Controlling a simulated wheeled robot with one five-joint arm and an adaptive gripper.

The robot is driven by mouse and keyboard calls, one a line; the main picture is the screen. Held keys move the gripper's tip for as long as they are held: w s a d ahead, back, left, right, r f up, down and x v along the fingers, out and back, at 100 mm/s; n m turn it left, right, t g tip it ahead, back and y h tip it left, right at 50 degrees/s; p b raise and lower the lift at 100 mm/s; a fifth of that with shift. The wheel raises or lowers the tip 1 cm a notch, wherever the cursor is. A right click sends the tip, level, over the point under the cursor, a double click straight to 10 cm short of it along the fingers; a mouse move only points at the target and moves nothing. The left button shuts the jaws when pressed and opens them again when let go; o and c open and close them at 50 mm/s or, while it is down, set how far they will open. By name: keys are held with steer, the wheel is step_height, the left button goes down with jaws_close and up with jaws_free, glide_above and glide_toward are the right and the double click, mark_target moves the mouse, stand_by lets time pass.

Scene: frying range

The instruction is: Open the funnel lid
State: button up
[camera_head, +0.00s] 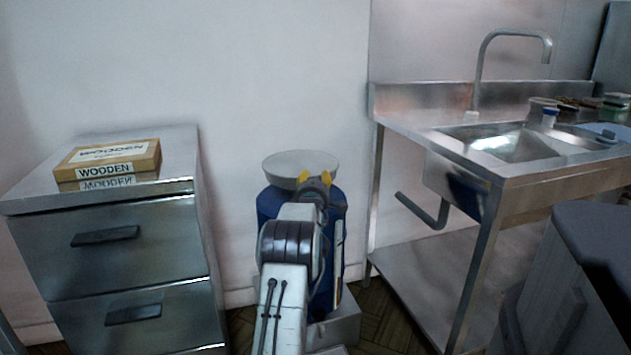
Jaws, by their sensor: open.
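A blue drum (268,204) stands against the wall in the middle of the view. On its top sits a round, shallow, pale grey funnel or lid (287,162); I cannot tell the lid apart from the funnel, and no hinge or handle shows. My gripper (315,179), with yellow fingertips, is open at the near right edge of this round piece. I cannot tell whether the fingers touch the rim. My arm hides much of the drum's front and part of the rim.
A steel drawer cabinet (150,235) with a wooden box (108,160) on top stands at the left. A steel sink table (400,122) with a tap (482,65) stands at the right. A grey bin (590,240) is at the near right. Little floor shows around the drum.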

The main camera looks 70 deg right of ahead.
steer(key=shift+d, duration=0.15)
stand_by(0.3)
jaws_close()
